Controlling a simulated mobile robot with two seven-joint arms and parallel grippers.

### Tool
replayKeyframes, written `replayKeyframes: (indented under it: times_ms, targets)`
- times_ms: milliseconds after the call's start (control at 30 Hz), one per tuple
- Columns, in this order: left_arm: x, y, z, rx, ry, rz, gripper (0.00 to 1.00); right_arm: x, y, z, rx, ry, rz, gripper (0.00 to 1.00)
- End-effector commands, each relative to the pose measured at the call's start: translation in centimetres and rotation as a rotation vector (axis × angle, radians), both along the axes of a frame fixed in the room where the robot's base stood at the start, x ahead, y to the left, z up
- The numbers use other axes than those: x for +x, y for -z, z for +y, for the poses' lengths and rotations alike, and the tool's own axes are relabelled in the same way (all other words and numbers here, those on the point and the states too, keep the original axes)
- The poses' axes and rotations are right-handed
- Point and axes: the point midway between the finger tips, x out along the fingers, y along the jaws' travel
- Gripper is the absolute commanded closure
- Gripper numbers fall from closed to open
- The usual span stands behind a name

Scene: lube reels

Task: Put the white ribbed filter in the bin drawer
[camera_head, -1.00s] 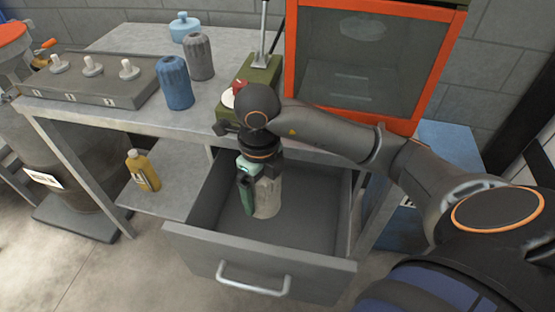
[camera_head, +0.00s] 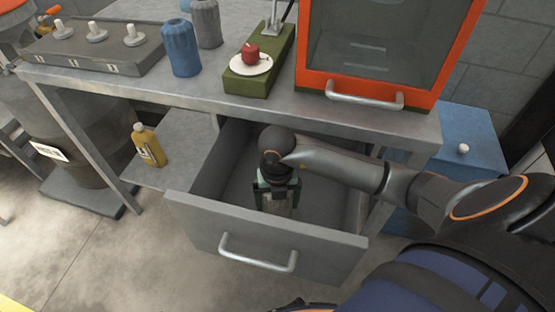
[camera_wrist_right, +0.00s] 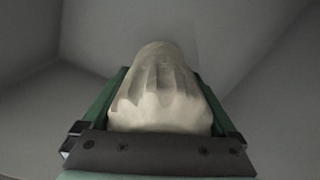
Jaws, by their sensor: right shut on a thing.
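The white ribbed filter (camera_wrist_right: 160,88) fills the middle of the right wrist view, between the two green fingers of my right gripper (camera_wrist_right: 160,105). In the head view the right gripper (camera_head: 277,195) points down inside the open grey bin drawer (camera_head: 262,238), shut on the filter (camera_head: 280,208). Only a pale part of the filter shows there, behind the drawer's front wall. Drawer walls surround it in the wrist view. I cannot tell whether the filter touches the drawer floor. My left gripper is not in view.
On the bench (camera_head: 200,95) stand a blue ribbed filter (camera_head: 181,50), a grey one (camera_head: 207,22) and a green stand (camera_head: 259,70) with a red object. An orange-framed cabinet (camera_head: 380,92) stands right of them. A yellow bottle (camera_head: 148,145) is on the lower shelf.

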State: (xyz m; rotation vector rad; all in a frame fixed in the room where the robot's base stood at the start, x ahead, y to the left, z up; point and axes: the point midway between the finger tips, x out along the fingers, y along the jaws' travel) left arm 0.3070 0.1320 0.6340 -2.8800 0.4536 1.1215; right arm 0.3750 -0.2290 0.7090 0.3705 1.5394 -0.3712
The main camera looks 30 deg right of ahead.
Motion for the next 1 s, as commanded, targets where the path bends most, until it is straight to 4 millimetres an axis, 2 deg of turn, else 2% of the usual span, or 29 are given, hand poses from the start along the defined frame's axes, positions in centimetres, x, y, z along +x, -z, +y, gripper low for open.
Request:
replayKeyframes:
  times_ms: [33,267,500,900,933,1000]
  targets:
    - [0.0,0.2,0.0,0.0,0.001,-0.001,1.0,-0.1,1.0,0.0,0.001,0.001,0.002,0.77]
    - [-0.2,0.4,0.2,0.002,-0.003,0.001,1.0,0.0,2.7,0.0,0.001,-0.001,0.0,0.77]
    - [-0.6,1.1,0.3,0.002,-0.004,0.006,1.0,0.0,5.9,0.1,0.002,-0.001,0.001,0.77]
    - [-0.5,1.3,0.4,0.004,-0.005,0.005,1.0,0.0,6.5,0.0,0.0,-0.002,-0.001,0.77]
    - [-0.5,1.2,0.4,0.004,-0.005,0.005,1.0,0.0,6.4,0.0,0.0,-0.002,0.0,0.04]
    - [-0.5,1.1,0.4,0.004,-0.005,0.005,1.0,0.0,6.3,0.0,0.0,-0.002,0.0,0.0]
